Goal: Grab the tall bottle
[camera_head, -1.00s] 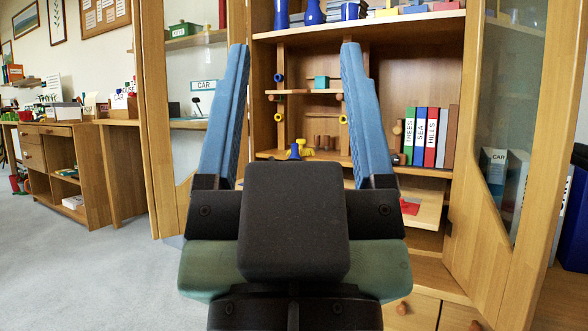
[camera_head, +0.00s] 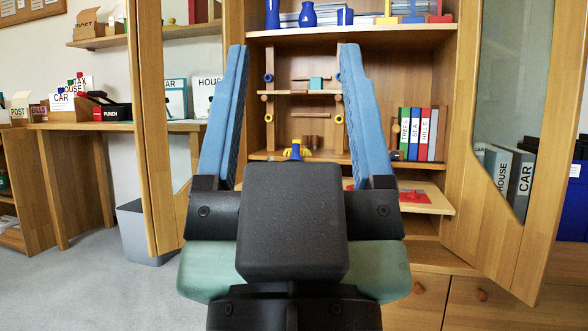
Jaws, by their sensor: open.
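My gripper (camera_head: 294,48) is open and empty, its two blue fingers pointing up and spread wide in front of an open wooden cabinet. A tall blue bottle (camera_head: 272,14) stands on the cabinet's upper shelf (camera_head: 405,32), its top cut off by the picture edge. A shorter blue vase-like bottle (camera_head: 308,15) stands to its right. Both show between the fingertips in the picture, beyond and above them, and apart from the gripper.
The open left door (camera_head: 152,130) and right door (camera_head: 505,150) flank the cabinet. Binders (camera_head: 414,134) and a blue-and-yellow object (camera_head: 296,151) sit on the lower shelf. A tray (camera_head: 425,197) juts out below. A desk (camera_head: 85,126) stands left; grey floor (camera_head: 90,285) is clear.

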